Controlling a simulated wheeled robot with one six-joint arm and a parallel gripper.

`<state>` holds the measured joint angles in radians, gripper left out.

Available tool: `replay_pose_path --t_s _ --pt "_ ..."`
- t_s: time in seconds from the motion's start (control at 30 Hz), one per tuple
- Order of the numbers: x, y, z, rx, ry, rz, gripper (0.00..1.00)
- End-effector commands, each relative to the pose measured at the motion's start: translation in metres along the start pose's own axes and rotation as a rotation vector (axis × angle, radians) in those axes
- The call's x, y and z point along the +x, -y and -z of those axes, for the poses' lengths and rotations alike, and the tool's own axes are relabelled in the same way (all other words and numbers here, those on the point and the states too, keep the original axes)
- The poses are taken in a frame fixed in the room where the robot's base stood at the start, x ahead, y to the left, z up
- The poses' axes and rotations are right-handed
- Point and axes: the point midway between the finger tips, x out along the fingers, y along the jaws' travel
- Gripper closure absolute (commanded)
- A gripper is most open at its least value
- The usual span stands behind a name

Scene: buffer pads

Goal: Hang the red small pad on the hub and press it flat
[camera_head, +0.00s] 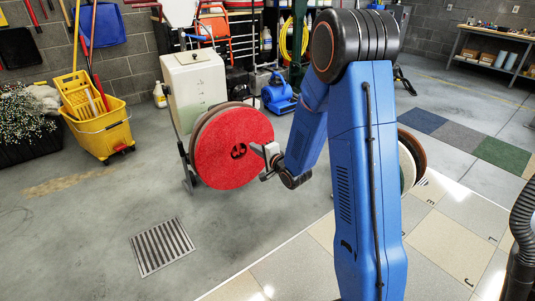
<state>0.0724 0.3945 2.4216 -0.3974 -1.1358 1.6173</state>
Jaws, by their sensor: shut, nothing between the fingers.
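The red pad (235,158) is a round disc. It stands upright against the front of a grey-brown round disc (203,125) on the floor machine, and its face is towards me. A dark slotted opening shows at its centre. I cannot tell whether the pad lies fully flat against the disc behind it. My gripper (262,153) is at the right of the pad's centre, close to its face. Its fingers are small in the picture and it holds nothing. The hub behind the pad is mostly hidden.
The machine has a cream tank (194,85). A yellow mop bucket (100,125) stands at left, and a floor drain (162,247) lies in front. More round pads (408,165) are partly hidden behind my blue arm. The floor left of the drain is clear.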

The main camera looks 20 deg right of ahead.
Motion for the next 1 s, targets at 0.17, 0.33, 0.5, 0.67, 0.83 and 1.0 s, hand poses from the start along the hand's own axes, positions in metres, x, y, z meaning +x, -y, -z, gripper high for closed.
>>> replay_pose_path --t_s 0.17,0.33,0.5,0.67,0.83,1.0 --pt "0.006 -0.009 -0.004 0.068 0.021 0.039 1.0" --pt "0.011 -0.009 -0.004 0.078 0.024 0.048 1.0" --pt "0.027 -0.008 -0.005 0.077 0.024 0.047 1.0" --pt "0.047 -0.007 -0.005 0.077 0.024 0.046 1.0" --pt "0.067 -0.006 -0.005 0.076 0.024 0.047 1.0" --pt "0.084 -0.005 -0.006 0.076 0.024 0.047 1.0"
